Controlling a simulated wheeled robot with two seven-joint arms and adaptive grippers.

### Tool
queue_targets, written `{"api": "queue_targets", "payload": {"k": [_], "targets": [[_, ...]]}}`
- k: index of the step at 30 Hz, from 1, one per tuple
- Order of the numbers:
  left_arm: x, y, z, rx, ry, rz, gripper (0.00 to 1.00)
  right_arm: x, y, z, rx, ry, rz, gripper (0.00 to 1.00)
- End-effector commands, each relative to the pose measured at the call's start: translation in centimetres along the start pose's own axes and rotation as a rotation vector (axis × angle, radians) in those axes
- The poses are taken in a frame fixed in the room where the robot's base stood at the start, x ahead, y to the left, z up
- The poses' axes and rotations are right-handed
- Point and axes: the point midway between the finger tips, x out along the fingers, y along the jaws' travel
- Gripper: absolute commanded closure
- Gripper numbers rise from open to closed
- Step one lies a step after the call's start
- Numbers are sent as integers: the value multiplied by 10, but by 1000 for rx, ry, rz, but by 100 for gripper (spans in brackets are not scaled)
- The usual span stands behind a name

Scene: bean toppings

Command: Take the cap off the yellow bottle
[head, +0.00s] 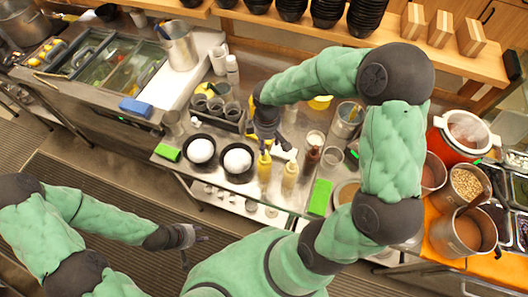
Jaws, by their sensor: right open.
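The yellow bottle (264,172) stands upright near the front edge of the steel counter (228,189). A paler yellow bottle (289,176) stands just to its right. My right gripper (273,144) reaches down from above, open, with its fingers at the top of the yellow bottle. The cap is small and partly hidden by the fingers, so I cannot tell whether they touch it. My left gripper (198,249) is open and empty, low over the floor in front of the counter.
Two black bowls with white contents (201,150) (238,161) sit left of the bottles. A dark-topped bottle (313,149) and a green block (320,197) are to the right. Pots (463,233) stand at far right. The floor around my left gripper is clear.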

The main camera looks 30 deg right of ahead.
Motion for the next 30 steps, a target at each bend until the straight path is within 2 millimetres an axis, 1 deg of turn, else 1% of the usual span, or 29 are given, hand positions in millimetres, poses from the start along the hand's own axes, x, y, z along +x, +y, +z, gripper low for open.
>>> {"api": "queue_targets", "payload": {"k": [1, 3, 8, 10, 18, 21, 28, 29, 30], "targets": [[1, 0, 0, 0, 0, 0, 60, 8, 0, 0, 0, -2, -1, 47], [1, 0, 0, 0, 0, 0, 60, 15, 0, 0, 1, -1, -1, 47], [1, 0, 0, 0, 1, 0, 60, 23, 0, -1, 1, 1, -1, 47], [1, 0, 0, 0, 1, 0, 60, 29, -1, -1, -1, -1, -1, 47], [1, 0, 0, 0, 1, 0, 60, 66, -2, -4, 1, -1, -2, 47], [2, 0, 0, 0, 1, 0, 60, 72, -2, -5, 2, 1, 0, 47], [1, 0, 0, 0, 1, 0, 60, 72, -2, -5, 1, 2, 0, 47], [1, 0, 0, 0, 1, 0, 60, 72, -2, -5, 1, 2, 0, 50], [1, 0, 0, 0, 1, 0, 60, 72, -2, -5, 1, 2, 0, 59]]}}
